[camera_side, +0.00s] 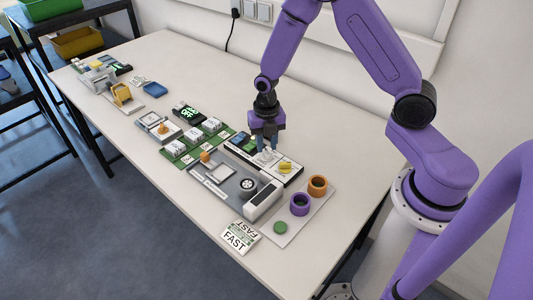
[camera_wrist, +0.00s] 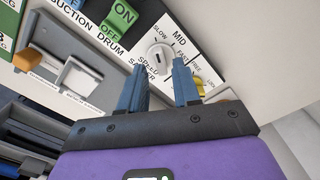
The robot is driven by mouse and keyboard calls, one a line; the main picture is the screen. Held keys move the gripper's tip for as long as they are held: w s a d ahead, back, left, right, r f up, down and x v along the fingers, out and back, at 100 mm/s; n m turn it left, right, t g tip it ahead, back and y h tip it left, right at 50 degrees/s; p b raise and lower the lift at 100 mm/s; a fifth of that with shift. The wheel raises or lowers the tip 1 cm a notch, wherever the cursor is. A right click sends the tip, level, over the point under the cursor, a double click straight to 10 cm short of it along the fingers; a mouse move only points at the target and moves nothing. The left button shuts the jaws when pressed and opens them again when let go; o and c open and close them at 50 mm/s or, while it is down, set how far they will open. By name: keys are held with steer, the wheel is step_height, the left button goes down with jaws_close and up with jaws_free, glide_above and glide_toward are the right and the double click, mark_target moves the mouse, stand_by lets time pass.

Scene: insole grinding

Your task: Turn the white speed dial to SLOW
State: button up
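The white speed dial (camera_wrist: 159,54) is round and sits on a white panel with the printed words SLOW, MID, FAST and FREE around it. SLOW is at its upper left in the wrist view. I cannot tell for sure which word its pointer marks. My gripper (camera_wrist: 158,66) is open, with its two blue fingers apart at the near side of the dial, one to each side. I cannot tell whether they touch it. In the side view my gripper (camera_side: 267,146) points down over the panel and partly hides the dial.
A yellow knob (camera_side: 285,167) is beside the dial. A grey machine with a black wheel (camera_side: 248,184), purple ring (camera_side: 299,204), orange ring (camera_side: 317,186) and FAST card (camera_side: 240,237) are nearby.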

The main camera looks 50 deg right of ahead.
mark_target(267, 152)
steer(key=shift+r, duration=2.3)
steer(key=shift+s+a+r, duration=0.1)
steer(key=s+a+r+m, duration=0.6)
steer(key=s+r+m, duration=0.25)
steer(key=s, duration=0.35)
steer(key=s+d+r+m, duration=0.1)
steer(key=s+r+m, duration=0.1)
steer(key=s+m, duration=0.2)
steer(key=s+d+r+m, duration=0.2)
steer(key=s+r+m, duration=0.1)
steer(key=s, duration=0.8)
steer(key=shift+r+m, duration=0.25)
steer(key=shift+m, duration=0.3)
